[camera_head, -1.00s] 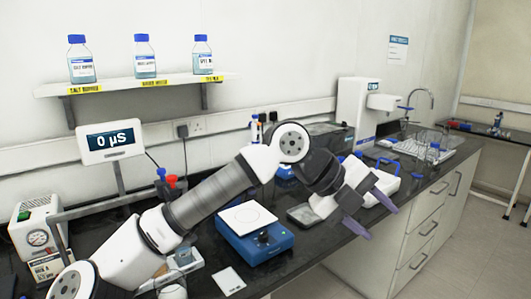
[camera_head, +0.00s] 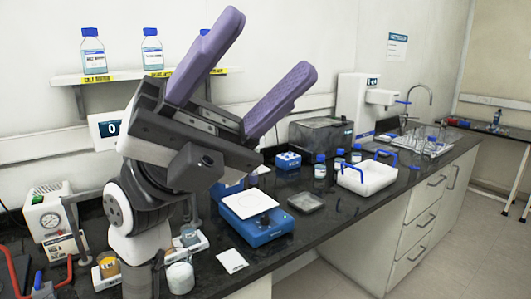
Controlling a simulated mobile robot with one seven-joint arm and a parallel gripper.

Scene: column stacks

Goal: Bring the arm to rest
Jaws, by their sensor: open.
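My gripper (camera_head: 245,72) is close to the camera at the upper left of the middle. Its two purple fingers are spread wide apart and point up and to the right, with nothing between them. My arm rises from the lower left and bends at the wrist. The gripper is well above the bench and touches nothing that I can see. It hides part of the wall shelf and most of the display screen (camera_head: 105,128).
The black bench (camera_head: 330,225) carries a blue stirrer plate (camera_head: 257,222), a white tray with blue handles (camera_head: 367,180), a grey dish (camera_head: 306,202), several small bottles and a beaker (camera_head: 180,276). Bottles (camera_head: 93,52) stand on the shelf. The floor at right is free.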

